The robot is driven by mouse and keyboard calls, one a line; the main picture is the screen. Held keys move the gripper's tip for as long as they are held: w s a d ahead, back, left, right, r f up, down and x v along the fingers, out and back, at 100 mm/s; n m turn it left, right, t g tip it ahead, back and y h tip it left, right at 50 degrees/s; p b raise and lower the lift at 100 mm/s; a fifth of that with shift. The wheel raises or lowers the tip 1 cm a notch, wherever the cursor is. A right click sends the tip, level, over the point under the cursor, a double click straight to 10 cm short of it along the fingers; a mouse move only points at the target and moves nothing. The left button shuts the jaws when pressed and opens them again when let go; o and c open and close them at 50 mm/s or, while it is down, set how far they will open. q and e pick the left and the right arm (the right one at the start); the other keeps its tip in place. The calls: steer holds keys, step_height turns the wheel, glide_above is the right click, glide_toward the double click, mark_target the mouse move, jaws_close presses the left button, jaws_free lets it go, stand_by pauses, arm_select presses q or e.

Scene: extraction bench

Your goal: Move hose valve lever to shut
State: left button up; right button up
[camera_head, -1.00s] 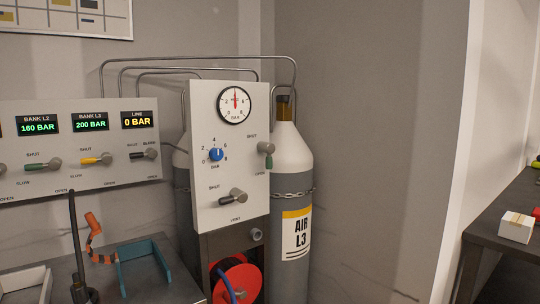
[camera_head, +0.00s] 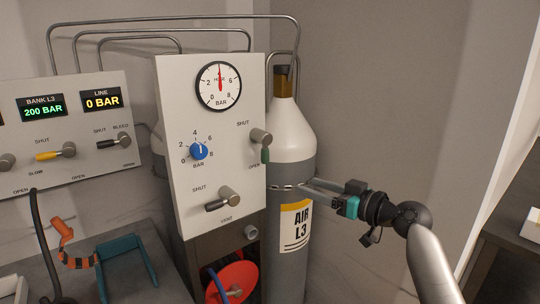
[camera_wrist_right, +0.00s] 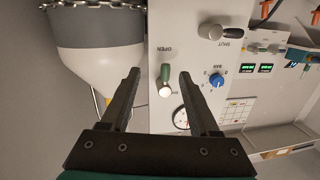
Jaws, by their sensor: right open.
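The hose valve is on the right side of the upright white panel (camera_head: 205,150), below the hose gauge (camera_head: 219,86). Its green lever (camera_head: 265,155) hangs down from a metal hub towards the OPEN label, with SHUT marked above. In the right wrist view the green lever (camera_wrist_right: 165,72) shows between my fingers, pointing at OPEN. My right gripper (camera_head: 303,185) is open and empty, in front of the air cylinder, below and to the right of the lever and apart from it. In the wrist view the two fingers (camera_wrist_right: 159,77) frame the lever. My left gripper is not in view.
The grey and white air cylinder (camera_head: 290,135) with a chain stands right behind the panel. A dark vent lever (camera_head: 218,204) and a blue knob (camera_head: 199,152) sit left of the green lever. A red hose reel (camera_head: 232,282) is below. Pipes arch above.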

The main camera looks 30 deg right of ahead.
mark_target(269, 155)
step_height(269, 155, up, 5)
steer(key=n+y, duration=0.1)
steer(key=shift+t, duration=0.3)
steer(key=x, duration=0.4)
steer(key=p+x, duration=0.1)
steer(key=x, duration=0.3)
steer(key=p+x, duration=0.1)
steer(key=x, duration=0.4)
steer(key=shift+s+a+f, duration=0.1)
steer(key=shift+a+f, duration=0.15)
steer(key=shift+a, duration=0.05)
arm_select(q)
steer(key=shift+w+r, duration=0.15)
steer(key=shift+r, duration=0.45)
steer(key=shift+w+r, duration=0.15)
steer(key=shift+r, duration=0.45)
arm_select(e)
steer(key=shift+x, duration=0.85)
steer(key=shift+c, duration=0.2)
jaws_close()
